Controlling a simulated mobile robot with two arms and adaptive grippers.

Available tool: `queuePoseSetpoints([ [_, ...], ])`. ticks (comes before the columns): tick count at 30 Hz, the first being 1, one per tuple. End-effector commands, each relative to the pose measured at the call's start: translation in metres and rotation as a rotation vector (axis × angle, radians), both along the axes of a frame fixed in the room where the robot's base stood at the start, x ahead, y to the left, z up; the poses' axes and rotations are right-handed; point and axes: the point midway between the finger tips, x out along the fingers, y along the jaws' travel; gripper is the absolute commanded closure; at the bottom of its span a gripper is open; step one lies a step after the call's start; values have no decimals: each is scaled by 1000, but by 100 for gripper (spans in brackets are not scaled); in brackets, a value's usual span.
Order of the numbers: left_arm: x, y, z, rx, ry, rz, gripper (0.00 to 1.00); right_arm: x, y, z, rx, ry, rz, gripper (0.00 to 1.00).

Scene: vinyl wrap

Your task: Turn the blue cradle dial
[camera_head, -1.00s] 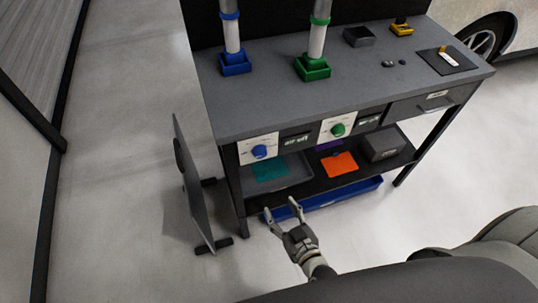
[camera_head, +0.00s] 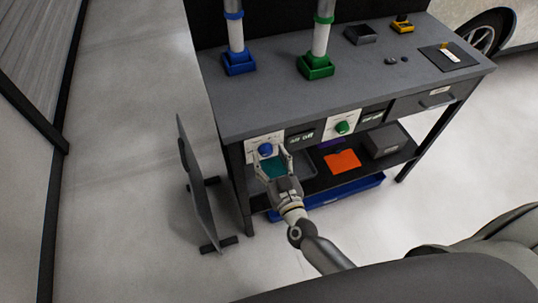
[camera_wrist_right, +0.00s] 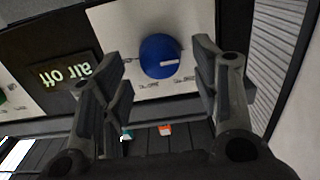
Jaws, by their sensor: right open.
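The blue cradle dial (camera_head: 265,149) is a round knob on a white panel (camera_head: 253,158) at the left front of the workbench. In the right wrist view the blue dial (camera_wrist_right: 160,56) shows a white pointer mark aimed to the right. My right gripper (camera_head: 270,154) is open in front of it. In the right wrist view the fingers (camera_wrist_right: 163,72) stand on both sides of the dial, with gaps between them and it; I cannot tell if they reach its depth. My left gripper is not in view.
A dark display reading "air off" (camera_wrist_right: 68,74) is beside the blue dial. A green dial (camera_head: 343,127) sits further right. Blue (camera_head: 239,64) and green (camera_head: 316,68) cradles stand on the bench top (camera_head: 275,92). A dark upright panel (camera_head: 197,190) stands at left.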

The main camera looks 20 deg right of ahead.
Motion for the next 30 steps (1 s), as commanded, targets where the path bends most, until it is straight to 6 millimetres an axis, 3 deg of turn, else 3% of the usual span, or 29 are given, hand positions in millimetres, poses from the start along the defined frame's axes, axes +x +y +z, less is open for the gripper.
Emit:
queuePoseSetpoints([
  [4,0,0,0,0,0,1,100,9,1,0,1,0,0,43],
  [13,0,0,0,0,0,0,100,11,1,0,1,1,1,43],
  [23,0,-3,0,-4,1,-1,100,11,1,0,1,1,1,86],
  [30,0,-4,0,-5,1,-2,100,11,1,0,15,2,1,88],
])
